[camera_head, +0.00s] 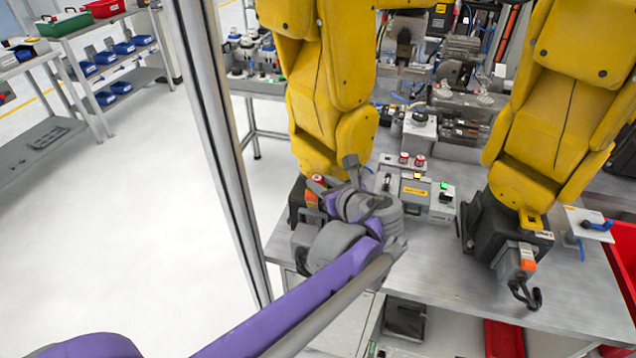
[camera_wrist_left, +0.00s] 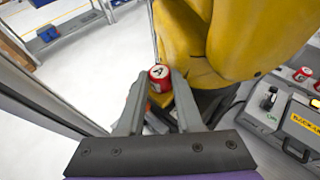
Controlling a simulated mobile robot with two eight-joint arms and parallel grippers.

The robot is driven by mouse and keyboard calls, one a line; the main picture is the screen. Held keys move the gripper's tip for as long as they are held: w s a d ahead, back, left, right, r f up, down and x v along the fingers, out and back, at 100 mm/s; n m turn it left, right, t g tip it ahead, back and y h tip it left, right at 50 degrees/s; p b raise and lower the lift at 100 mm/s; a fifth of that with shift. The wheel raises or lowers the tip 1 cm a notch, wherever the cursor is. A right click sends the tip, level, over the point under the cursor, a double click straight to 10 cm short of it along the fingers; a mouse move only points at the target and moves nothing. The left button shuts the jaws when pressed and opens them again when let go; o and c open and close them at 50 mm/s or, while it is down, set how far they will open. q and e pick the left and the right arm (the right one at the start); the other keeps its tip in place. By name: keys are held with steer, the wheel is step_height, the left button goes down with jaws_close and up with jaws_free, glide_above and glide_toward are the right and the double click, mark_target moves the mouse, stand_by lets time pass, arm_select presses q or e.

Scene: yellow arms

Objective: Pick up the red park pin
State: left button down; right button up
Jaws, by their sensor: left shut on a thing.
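The red park pin (camera_wrist_left: 160,74) is a small red cylinder with a white top marked "A". In the left wrist view it sits between the fingertips of my left gripper (camera_wrist_left: 160,84), which is shut on it. In the head view the red pin (camera_head: 317,180) shows small beside my left gripper (camera_head: 331,182), in front of the foot of the left yellow arm. I cannot tell whether the pin is clear of what lies beneath it. My right gripper is not in view.
Two yellow robot arms (camera_head: 335,75) stand on the metal table (camera_head: 450,262); the left one is close to my gripper. A grey box (camera_head: 415,190) with a yellow label is to the right, with two other red pins (camera_head: 411,159) behind it. A metal post (camera_head: 222,130) stands left.

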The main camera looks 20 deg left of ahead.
arm_select(q)
steer(key=shift+r, duration=0.5)
step_height(320, 180, up, 2)
steer(key=shift+r, duration=0.1)
steer(key=s+d+b, duration=0.1)
steer(key=s+d, duration=1.1)
steer(key=s, duration=0.1)
steer(key=shift+d+r+b, duration=0.15)
steer(key=shift+b, duration=0.15)
steer(key=shift+s, duration=0.1)
